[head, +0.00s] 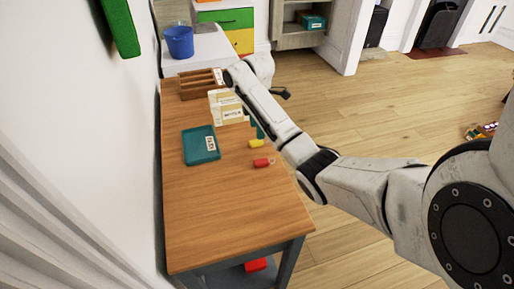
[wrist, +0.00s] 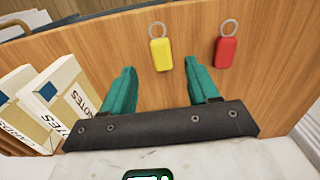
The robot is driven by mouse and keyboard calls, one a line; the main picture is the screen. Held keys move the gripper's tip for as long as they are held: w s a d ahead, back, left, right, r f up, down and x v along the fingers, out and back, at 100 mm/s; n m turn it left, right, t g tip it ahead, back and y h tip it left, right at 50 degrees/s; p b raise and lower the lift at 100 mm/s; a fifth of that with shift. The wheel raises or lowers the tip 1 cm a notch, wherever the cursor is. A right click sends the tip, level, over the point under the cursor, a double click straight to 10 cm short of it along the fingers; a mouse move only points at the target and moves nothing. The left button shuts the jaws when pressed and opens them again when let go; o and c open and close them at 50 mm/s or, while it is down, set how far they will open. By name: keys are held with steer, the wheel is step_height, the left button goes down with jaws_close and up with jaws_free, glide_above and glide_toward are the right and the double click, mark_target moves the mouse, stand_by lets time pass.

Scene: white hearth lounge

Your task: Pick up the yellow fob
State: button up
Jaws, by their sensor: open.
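The yellow fob (head: 257,143) lies on the wooden table near its right edge. In the wrist view the yellow fob (wrist: 161,54) has a metal ring at its upper end and appears between and just beyond my fingertips. My gripper (wrist: 160,67) is open, with its two teal fingers apart and nothing held. In the head view my gripper (head: 258,129) is mostly hidden by my arm, close to the fob. A red fob (head: 262,162) lies nearby; it also shows in the wrist view (wrist: 225,52), to the right of the yellow one.
Card boxes (head: 228,107) stand close to my gripper, and on the left in the wrist view (wrist: 55,92). A teal tray (head: 200,145) and a wooden organiser (head: 197,85) are on the table (head: 225,215). The table's near part is clear. A blue bucket (head: 179,41) stands beyond.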

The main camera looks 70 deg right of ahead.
mark_target(257, 141)
steer(key=shift+a+f, duration=0.15)
steer(key=shift+f, duration=2.6)
jaws_close()
steer(key=shift+r, duration=0.1)
